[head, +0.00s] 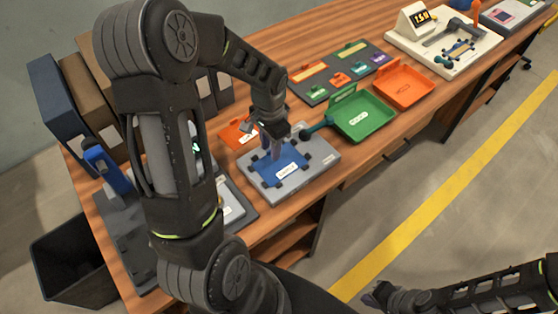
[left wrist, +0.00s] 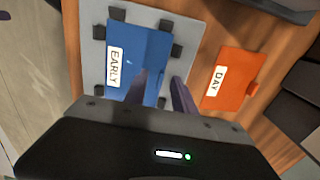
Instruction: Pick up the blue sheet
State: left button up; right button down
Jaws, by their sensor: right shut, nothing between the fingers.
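The blue sheet (head: 286,158), labelled EARLY, lies flat on a grey plate (head: 318,170) between several black corner blocks. It also shows in the left wrist view (left wrist: 146,55). My left gripper (head: 272,152) points down over the sheet's far left part. In the left wrist view its two fingers (left wrist: 160,82) stand apart with nothing seen gripped between them. I cannot tell whether the fingertips touch the sheet. My right gripper (head: 378,295) is shut and empty, low at the bottom right, away from the table.
An orange sheet (left wrist: 235,75) labelled DAY lies beside the plate. A green tray (head: 362,116) and an orange tray (head: 404,88) stand to the right. A dark ball-ended handle (head: 308,133) is close to the plate. Binders (head: 62,110) line the back left.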

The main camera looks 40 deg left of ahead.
dwell(0.3)
pick_arm(q)
grip_shut()
dwell(1.3)
